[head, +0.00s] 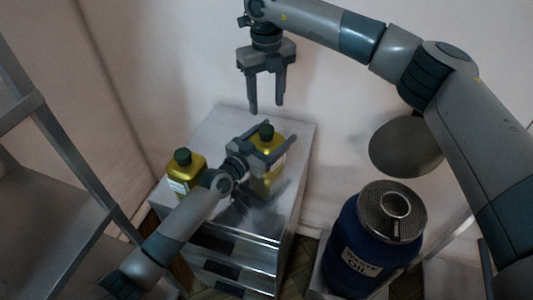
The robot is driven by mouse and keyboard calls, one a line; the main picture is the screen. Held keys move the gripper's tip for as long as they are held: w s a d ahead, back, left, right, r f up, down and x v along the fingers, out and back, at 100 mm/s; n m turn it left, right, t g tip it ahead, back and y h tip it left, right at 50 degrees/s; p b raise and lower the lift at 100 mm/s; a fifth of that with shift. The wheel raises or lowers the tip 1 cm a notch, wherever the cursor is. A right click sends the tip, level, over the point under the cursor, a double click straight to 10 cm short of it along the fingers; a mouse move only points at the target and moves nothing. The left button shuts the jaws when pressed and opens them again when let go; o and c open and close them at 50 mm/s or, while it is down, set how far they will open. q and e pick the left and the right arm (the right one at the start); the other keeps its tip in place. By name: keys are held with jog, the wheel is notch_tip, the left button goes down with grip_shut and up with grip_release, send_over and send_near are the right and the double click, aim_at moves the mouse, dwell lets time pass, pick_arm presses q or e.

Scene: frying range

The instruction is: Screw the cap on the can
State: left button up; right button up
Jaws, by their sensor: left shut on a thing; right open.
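A yellow can (271,178) with a white label stands upright on the cabinet top. A dark green cap (266,131) sits at its top; whether it is threaded on or just resting cannot be told. My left gripper (275,143) reaches in from the lower left and is shut on this can near its upper part, hiding some of its body. My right gripper (267,108) hangs above and slightly behind the can, fingers pointing down, open and empty, clear of the cap. A second yellow can (187,176) with a green cap (183,156) stands to the left.
The pale cabinet top (228,120) is bare toward the back. A blue drum (368,246) labelled as waste oil, with a perforated lid, stands at the lower right. A grey metal shelf frame (62,165) lines the left. A dark round disc (405,147) shows near the right wall.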

aim_at(266, 129)
jog(key=shift+n, duration=15.6)
jog(key=shift+f, duration=0.1)
jog(key=shift+f, duration=3.95)
jog(key=shift+c, duration=0.3)
